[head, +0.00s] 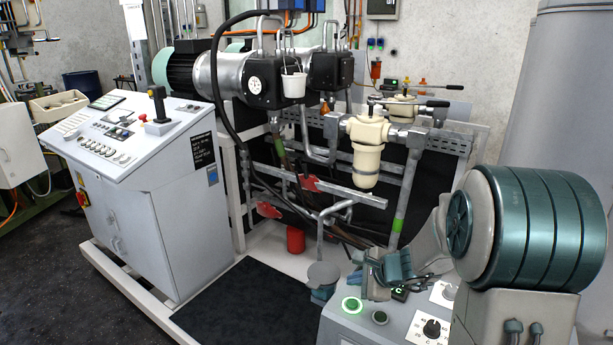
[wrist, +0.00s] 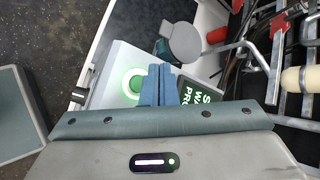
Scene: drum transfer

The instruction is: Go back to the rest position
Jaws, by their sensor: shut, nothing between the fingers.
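My gripper (head: 378,272) is low at the right of centre in the head view, above a grey control box (head: 335,325). In the wrist view its two blue fingers (wrist: 158,72) are side by side, shut and empty. They overlap a dark sign with white letters, partly hidden. A green-ringed round button (head: 352,305) is on the box top; it also shows in the wrist view (wrist: 134,84), just left of the fingers. Whether the fingers touch the box cannot be told.
A grey round-lidded post (head: 323,274) stands close behind the box. A dial (head: 432,328) is on the box's right. Pipes and a cream filter housing (head: 367,150) stand behind. A white console (head: 150,180) is at left. A dark mat (head: 255,300) lies clear between.

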